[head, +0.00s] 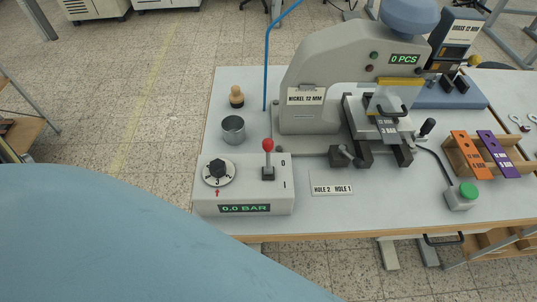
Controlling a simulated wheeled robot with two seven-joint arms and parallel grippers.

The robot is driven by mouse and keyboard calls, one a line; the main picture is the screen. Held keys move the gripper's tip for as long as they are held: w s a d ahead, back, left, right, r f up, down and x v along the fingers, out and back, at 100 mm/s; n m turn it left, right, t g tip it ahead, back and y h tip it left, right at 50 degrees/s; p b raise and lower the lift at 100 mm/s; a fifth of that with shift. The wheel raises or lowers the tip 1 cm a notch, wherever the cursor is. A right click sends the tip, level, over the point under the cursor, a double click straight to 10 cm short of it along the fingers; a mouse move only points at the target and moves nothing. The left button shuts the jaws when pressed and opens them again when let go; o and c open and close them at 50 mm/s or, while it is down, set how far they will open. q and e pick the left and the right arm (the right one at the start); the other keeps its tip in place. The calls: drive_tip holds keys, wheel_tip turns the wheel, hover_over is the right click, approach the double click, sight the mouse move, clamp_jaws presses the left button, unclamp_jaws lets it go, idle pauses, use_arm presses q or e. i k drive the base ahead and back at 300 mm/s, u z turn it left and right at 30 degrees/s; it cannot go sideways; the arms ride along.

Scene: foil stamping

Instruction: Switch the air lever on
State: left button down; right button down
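The air lever (267,146) has a red ball knob on a dark stem and stands on the white control box (243,196) at the table's front left. Its knob is on the far side of its dark base, nearer the 0 mark (283,163) than the 1 mark (285,184). The box's green display (244,208) reads 0.0 BAR. A black dial (218,169) sits left of the lever. Neither gripper shows in the head view. A large smooth blue surface, which I take to be mine, fills the lower left.
A metal cup (233,130) and a wooden-knobbed stamp (236,97) stand behind the box. The grey press (330,70) stands behind and right. A green button (467,190) is at the right.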

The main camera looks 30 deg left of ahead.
sight(267, 143)
drive_tip(key=u, duration=1.4)
drive_tip(key=k, duration=0.5)
drive_tip(key=z, duration=0.85)
